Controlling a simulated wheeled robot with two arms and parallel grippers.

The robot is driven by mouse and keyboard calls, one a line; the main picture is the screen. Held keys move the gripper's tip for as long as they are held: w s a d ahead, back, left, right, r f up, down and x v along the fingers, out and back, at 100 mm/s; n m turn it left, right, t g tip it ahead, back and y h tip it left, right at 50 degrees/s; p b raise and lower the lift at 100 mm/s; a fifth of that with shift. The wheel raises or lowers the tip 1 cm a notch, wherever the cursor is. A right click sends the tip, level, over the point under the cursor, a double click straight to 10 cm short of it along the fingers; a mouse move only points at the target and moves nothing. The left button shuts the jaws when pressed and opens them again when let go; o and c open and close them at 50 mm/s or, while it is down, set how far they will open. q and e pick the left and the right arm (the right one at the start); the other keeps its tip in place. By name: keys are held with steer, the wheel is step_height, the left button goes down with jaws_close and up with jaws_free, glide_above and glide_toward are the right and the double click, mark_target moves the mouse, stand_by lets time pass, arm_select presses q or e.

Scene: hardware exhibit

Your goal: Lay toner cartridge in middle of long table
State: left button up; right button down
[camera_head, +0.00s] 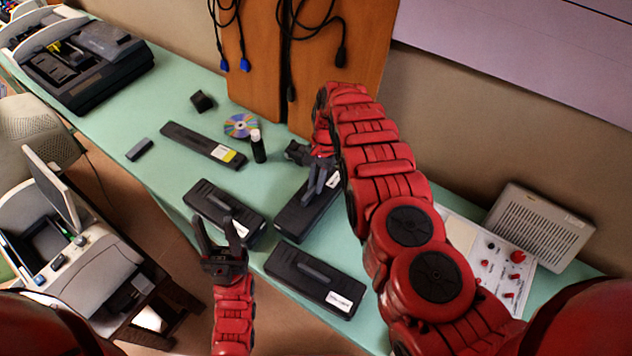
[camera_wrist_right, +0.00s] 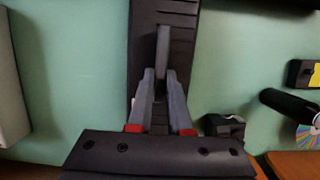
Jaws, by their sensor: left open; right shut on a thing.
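Black toner cartridges lie on the long green table (camera_head: 185,90). My right gripper (camera_head: 315,182) is shut on one toner cartridge (camera_head: 296,215), near the middle of the table's width; the arm hides part of its far end. In the right wrist view, the fingers (camera_wrist_right: 161,78) close on the raised grip of this dark cartridge (camera_wrist_right: 180,20). I cannot tell whether it rests on the table or hangs just above. A second cartridge (camera_head: 215,205) lies to its left, a third (camera_head: 312,278) nearer the front edge. My left gripper (camera_head: 216,226) is open and empty by the front edge.
A long thin cartridge (camera_head: 190,140), a disc (camera_head: 241,125), a dark bottle (camera_head: 259,149) and small black blocks lie further left. A large printer (camera_head: 90,65) stands at the far left end. A button panel (camera_head: 490,268) and vented white box (camera_head: 538,228) stand right.

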steer(key=shift+f+b, duration=0.45)
steer(key=shift+f, duration=0.05)
steer(key=c, duration=0.8)
jaws_free()
steer(key=shift+o, duration=0.2)
steer(key=b+v, duration=0.4)
steer(key=v, duration=1.3)
steer(key=shift+r, duration=0.2)
